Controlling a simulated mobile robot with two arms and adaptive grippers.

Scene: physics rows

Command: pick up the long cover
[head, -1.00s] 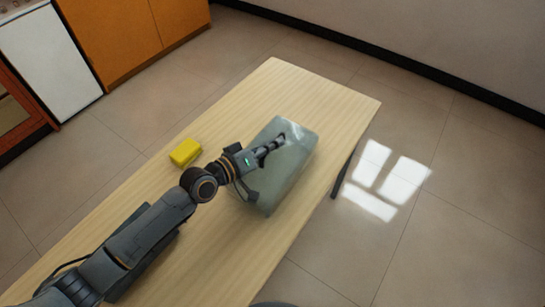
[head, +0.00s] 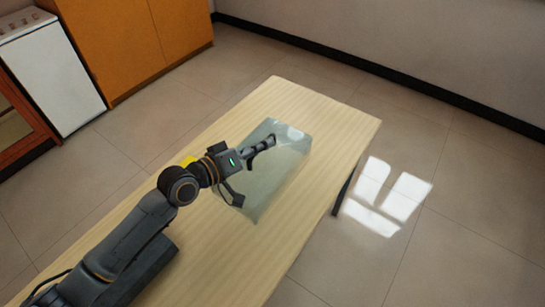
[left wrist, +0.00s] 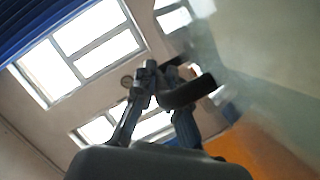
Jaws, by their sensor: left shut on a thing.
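The long cover (head: 268,180) is a clear, grey-green box shape over the pale wooden table (head: 325,125). My left gripper (head: 256,170) is shut on the cover, with its fingers spread across the near upper part of it. The cover looks slightly raised, but its gap to the table is hard to judge. In the left wrist view, the fingers of my left gripper (left wrist: 165,88) point away from the camera, and a hazy, see-through part of the cover (left wrist: 235,85) shows at the right. My right gripper is not in view.
Orange cabinets (head: 120,40) and a white appliance (head: 55,75) stand at the back left. The far end of the table is clear.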

